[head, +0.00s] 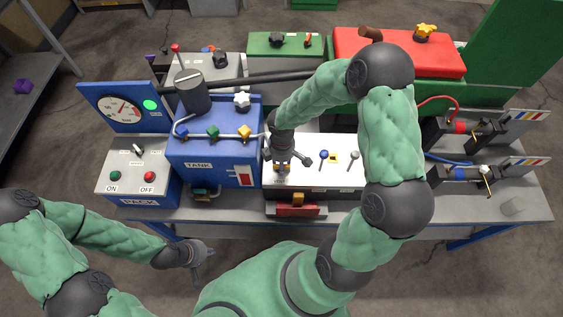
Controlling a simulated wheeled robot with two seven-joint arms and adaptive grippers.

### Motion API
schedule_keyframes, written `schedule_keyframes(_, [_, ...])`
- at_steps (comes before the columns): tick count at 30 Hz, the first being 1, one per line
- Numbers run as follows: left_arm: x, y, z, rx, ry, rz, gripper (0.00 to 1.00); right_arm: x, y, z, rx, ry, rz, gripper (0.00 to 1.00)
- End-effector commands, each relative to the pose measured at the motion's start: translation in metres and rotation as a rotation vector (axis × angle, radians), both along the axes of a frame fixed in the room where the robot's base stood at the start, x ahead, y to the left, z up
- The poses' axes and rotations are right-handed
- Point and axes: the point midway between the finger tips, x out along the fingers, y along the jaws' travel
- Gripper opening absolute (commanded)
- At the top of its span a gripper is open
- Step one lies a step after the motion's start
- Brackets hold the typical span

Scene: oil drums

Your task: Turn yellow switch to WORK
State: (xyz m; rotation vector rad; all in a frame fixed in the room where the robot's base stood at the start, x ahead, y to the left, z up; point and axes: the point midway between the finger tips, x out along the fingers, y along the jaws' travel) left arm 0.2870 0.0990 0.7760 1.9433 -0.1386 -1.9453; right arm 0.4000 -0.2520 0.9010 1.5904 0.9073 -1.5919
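A white-topped box (312,177) stands at the middle of the bench. On its top are a yellow-orange switch (282,168) at the left, a blue switch (323,155) and a grey switch (354,155). My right gripper (287,160) points down over the left part of this box, its fingers spread apart above and around the yellow switch. The gripper partly hides the switch, and I cannot tell if they touch. Its setting and any WORK label are not readable. My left gripper (200,260) hangs in front of the bench, away from everything; its finger opening is unclear.
Left of the box is a blue TANK unit (212,172) with coloured valves, then a PACK box (138,176) with ON and OFF buttons. A red box (398,53) stands behind. Connectors with cables (470,175) and a small cup (512,205) are at the right.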

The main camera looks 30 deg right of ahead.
Motion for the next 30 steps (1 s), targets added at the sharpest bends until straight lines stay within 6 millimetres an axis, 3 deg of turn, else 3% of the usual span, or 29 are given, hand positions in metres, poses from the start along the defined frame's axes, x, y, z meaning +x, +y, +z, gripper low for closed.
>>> schedule_keyframes(5, [0.0,0.0,0.0,0.0,0.0,0.0,0.0,0.002,-0.001,0.013,-0.002,-0.003,-0.001,0.44])
schedule_keyframes(15, [0.0,0.0,0.0,0.0,0.0,0.0,0.0,0.001,0.0,0.078,-0.001,-0.004,0.0,0.44])
schedule_keyframes(21, [0.0,0.0,0.0,0.0,0.0,0.0,0.0,0.001,0.0,0.107,-0.002,-0.003,0.0,0.44])
schedule_keyframes(30, [0.0,0.0,0.0,0.0,0.0,0.0,0.0,0.0,0.0,0.12,0.0,0.0,0.001,0.44])
